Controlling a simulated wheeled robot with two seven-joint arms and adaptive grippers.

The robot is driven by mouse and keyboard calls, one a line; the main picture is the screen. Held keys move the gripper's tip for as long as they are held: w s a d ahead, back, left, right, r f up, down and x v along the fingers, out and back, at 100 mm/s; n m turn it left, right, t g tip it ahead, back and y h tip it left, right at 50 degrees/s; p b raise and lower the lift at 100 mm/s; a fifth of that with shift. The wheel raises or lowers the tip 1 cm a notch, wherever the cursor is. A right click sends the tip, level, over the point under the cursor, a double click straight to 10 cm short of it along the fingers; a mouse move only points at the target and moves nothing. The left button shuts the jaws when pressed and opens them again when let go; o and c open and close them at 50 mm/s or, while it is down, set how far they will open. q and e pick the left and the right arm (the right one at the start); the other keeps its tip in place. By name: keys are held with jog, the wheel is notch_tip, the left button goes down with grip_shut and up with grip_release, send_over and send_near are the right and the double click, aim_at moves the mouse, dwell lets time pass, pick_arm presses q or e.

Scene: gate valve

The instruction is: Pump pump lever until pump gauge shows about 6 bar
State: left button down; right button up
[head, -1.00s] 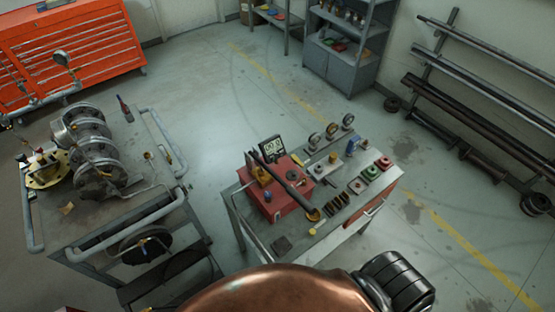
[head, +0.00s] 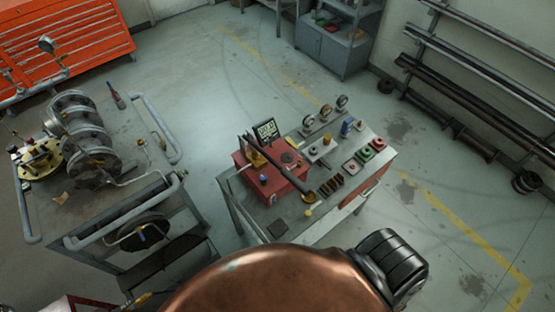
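The red hand pump (head: 285,184) sits on the small grey workbench (head: 275,229). Its long black pump lever (head: 287,171) slants over the red body, from the upper left down to the lower right. The pump gauge (head: 266,130) is a dark square digital display standing behind the pump. Its digits are too small to read surely. Neither of my grippers shows in the head view, and nothing is seen touching the lever.
A valve assembly (head: 85,140) stands on a pipe-framed bench at left. Small gauges (head: 325,112) and coloured parts (head: 366,153) lie on the workbench right of the pump. A pipe rack (head: 470,95) lines the right wall.

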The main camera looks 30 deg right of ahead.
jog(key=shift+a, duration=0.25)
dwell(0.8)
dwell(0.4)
